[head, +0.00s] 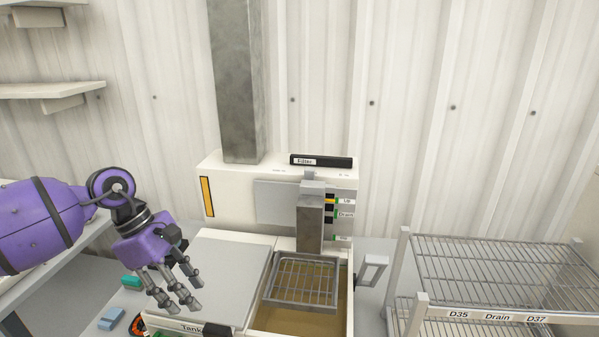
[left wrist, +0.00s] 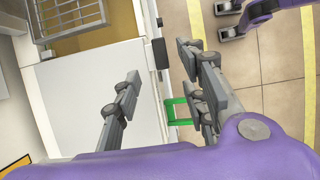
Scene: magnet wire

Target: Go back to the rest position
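My left gripper (head: 177,297) hangs above the front left of the white tank machine, beside its flat white lid (head: 222,270). Its grey fingers point down and stand apart with nothing between them. In the left wrist view the left gripper (left wrist: 160,85) also shows spread fingers, with the white lid and the tank's front edge beneath. The purple left arm comes in from the left. My right gripper does not show in the head view. Purple parts of mine with grey ends show at the top right of the left wrist view; I cannot tell their state.
A wire basket (head: 303,281) hangs over the open tank, under a grey bracket (head: 310,222). A wire rack (head: 500,270) labelled "Drain" stands at right. Small green (head: 131,281) and blue (head: 111,319) items lie at left. Tiled floor (left wrist: 265,70) shows beyond the tank's front.

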